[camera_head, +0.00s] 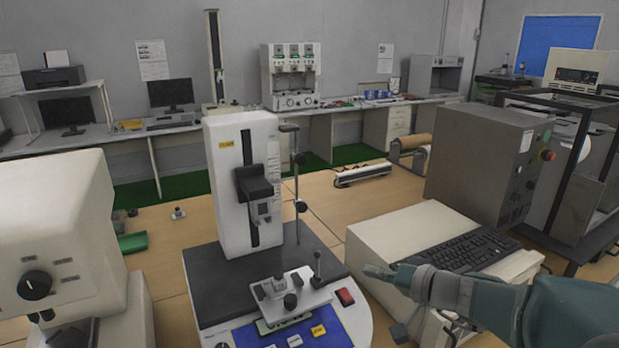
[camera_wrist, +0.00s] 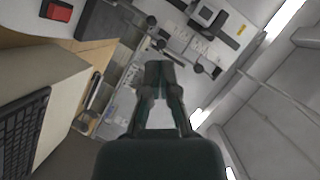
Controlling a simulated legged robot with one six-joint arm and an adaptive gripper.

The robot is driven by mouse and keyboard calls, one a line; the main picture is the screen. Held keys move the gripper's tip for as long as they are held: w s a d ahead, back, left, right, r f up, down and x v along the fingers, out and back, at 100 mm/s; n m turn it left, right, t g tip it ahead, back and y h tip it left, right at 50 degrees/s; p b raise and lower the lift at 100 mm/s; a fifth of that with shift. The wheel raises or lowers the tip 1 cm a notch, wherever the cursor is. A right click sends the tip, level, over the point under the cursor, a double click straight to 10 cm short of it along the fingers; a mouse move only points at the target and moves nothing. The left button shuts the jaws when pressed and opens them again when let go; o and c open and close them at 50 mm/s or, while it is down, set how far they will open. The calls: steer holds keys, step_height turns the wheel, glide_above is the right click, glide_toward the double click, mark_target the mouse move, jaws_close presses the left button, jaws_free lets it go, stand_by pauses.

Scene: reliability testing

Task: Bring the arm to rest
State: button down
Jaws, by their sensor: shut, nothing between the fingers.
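My arm (camera_head: 570,308) comes in from the lower right in the head view. My gripper (camera_head: 378,272) points left, in front of the beige box and keyboard. In the wrist view my gripper (camera_wrist: 160,68) shows at the centre with its fingertips together. It is shut and nothing shows between the fingers.
A white test machine (camera_head: 238,160) with a black base stands left of my gripper. A beige box (camera_head: 385,235) and a black keyboard (camera_head: 460,250) lie close by. A grey cabinet (camera_head: 480,160) stands behind. A white device (camera_head: 60,230) fills the left.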

steer(key=s+a+f+n+g+h, duration=0.1)
steer(key=s+a+g+h, duration=0.15)
steer(key=s, duration=0.45)
steer(key=s+a+f+n+g+h, duration=0.1)
steer(key=s+a+n+g, duration=0.1)
steer(key=s+a+g, duration=0.3)
steer(key=s+d+t+h, duration=0.2)
steer(key=s+d+h, duration=0.4)
steer(key=s, duration=0.3)
steer(key=shift+d+r+h, duration=0.15)
steer(key=shift+d+h, duration=0.25)
steer(key=shift+h, duration=0.05)
